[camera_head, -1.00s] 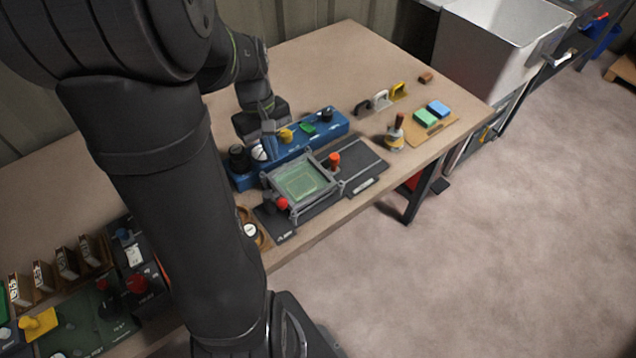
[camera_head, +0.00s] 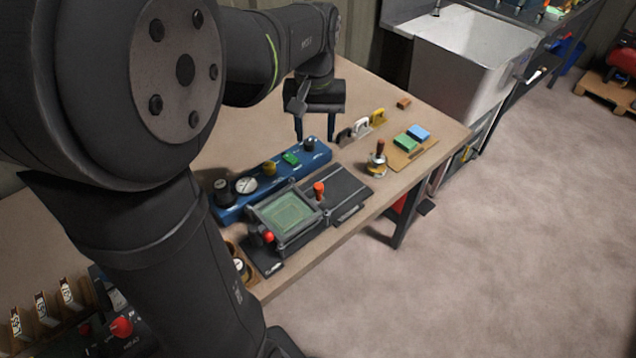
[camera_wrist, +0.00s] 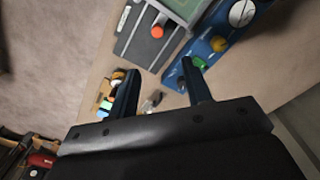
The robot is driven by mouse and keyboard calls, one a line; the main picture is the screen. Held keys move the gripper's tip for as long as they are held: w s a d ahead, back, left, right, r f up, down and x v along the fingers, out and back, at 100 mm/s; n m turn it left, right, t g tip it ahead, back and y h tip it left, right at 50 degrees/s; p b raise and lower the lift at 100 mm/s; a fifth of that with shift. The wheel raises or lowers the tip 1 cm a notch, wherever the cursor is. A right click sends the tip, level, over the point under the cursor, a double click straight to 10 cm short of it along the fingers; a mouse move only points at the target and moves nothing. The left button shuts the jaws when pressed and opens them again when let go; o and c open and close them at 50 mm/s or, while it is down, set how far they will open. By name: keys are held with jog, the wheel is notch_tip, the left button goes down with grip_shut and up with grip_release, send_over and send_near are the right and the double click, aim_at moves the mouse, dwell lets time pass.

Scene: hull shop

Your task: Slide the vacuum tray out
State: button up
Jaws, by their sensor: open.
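The likely vacuum tray is a grey frame (camera_head: 257,213) around a pale green pane (camera_head: 287,213), on a dark base plate (camera_head: 348,188) near the table's front edge. A red knob (camera_head: 268,237) is at its front left corner and an orange-red knob (camera_head: 319,188) stands at its right side. The pane (camera_wrist: 186,8) and orange-red knob (camera_wrist: 157,31) also show at the top of the wrist view. My gripper (camera_head: 315,134) is open and empty, near the right end of the blue panel, apart from the tray. Its fingers (camera_wrist: 160,80) point down.
The blue panel (camera_head: 225,214) with a gauge and knobs lies behind the tray. To the right are handled pieces (camera_head: 362,124), a stamp-like tool (camera_head: 377,160) and a board with green and blue blocks (camera_head: 405,150). A sink (camera_head: 470,60) stands beyond. Table behind the panel is bare.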

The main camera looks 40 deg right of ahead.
aim_at(319, 185)
jog(key=f, duration=1.6)
jog(key=shift+s+d+f, duration=0.2)
jog(key=shift+d+f, duration=0.1)
jog(key=shift+f, duration=0.1)
grip_shut()
